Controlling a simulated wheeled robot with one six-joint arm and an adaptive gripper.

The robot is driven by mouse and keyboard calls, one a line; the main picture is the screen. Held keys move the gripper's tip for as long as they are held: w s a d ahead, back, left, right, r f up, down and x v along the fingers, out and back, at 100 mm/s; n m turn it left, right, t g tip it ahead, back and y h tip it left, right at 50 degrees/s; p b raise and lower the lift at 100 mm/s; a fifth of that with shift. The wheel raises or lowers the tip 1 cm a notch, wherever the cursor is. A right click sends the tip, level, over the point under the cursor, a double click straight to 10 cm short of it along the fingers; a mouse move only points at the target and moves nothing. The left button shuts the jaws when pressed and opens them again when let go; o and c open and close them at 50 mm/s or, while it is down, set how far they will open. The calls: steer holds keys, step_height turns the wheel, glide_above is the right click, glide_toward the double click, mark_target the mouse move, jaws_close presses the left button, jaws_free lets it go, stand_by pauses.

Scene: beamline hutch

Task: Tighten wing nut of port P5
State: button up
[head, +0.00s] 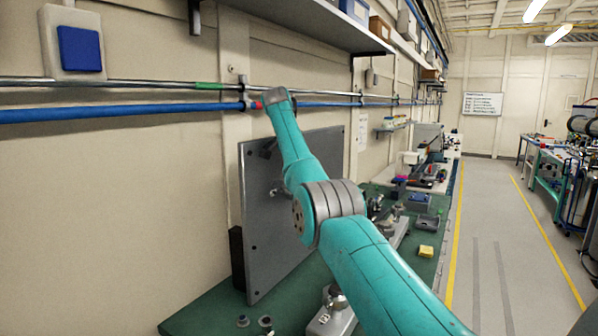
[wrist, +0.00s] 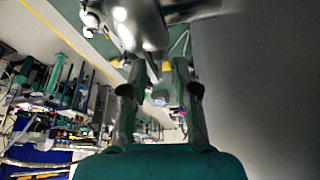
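The grey metal panel (head: 290,215) stands upright on the green bench against the wall, with small fittings on its face. One fitting (head: 279,191) shows left of my arm. No port label is readable, so I cannot tell which is P5. My gripper (wrist: 158,65) shows in the wrist view with its two fingers apart. A shiny metal fitting (wrist: 140,22) lies just beyond the fingertips. I cannot tell whether it is a wing nut or whether the fingers touch it. In the head view the gripper is largely hidden near the panel's upper left.
Blue and grey pipes (head: 130,111) run along the wall just above the panel. A shelf (head: 310,22) juts out overhead. The green bench (head: 205,318) carries a metal device (head: 333,312) and a yellow block (head: 426,251). The floor (head: 490,235) at right is clear.

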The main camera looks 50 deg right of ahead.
steer(key=shift+n, duration=0.4)
